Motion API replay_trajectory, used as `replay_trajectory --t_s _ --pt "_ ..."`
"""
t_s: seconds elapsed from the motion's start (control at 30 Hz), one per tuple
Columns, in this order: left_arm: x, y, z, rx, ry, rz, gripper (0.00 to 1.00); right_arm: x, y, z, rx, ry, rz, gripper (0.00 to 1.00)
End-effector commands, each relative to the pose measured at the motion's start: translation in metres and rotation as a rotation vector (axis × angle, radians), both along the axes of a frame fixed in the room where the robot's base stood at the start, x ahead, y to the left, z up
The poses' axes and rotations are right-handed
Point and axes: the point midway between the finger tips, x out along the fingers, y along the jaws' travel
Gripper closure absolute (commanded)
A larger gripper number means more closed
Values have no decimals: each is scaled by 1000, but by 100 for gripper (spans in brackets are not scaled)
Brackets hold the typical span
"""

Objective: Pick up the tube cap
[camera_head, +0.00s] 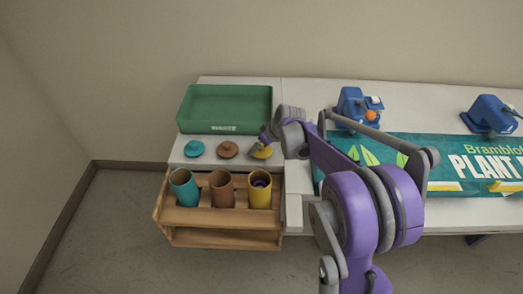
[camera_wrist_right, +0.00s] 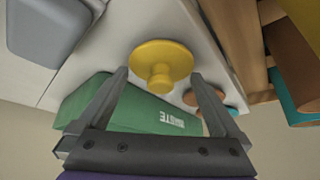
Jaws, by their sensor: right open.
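Three tube caps lie in a row on the white table: a teal cap (camera_head: 194,149), a brown cap (camera_head: 228,150) and a yellow cap (camera_head: 262,153). My right gripper (camera_head: 262,141) is over the yellow cap and partly hides it in the head view. In the right wrist view, the yellow cap (camera_wrist_right: 160,57) shows its round disc and knob. The open fingers of my right gripper (camera_wrist_right: 159,74) point toward it, one on each side of the knob, with nothing held. Contact cannot be told. My left gripper is not in view.
A wooden rack (camera_head: 222,239) in front holds a teal tube (camera_head: 184,190), a brown tube (camera_head: 222,192) and a yellow tube (camera_head: 260,197) with something purple inside. A green waste tray (camera_head: 225,100) stands behind the caps. Blue machines (camera_head: 350,105) and a plant banner (camera_head: 470,165) are at right.

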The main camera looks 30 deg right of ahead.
Motion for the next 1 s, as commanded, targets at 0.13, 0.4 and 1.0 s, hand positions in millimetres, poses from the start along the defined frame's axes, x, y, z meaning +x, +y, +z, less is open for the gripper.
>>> replay_trajectory --t_s 0.13,0.4,1.0 --pt "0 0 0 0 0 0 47 0 0 0 0 0 0 0" --pt "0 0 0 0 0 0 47 0 0 0 0 0 0 40" --pt "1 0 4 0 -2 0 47 0 0 40 0 0 0 60"
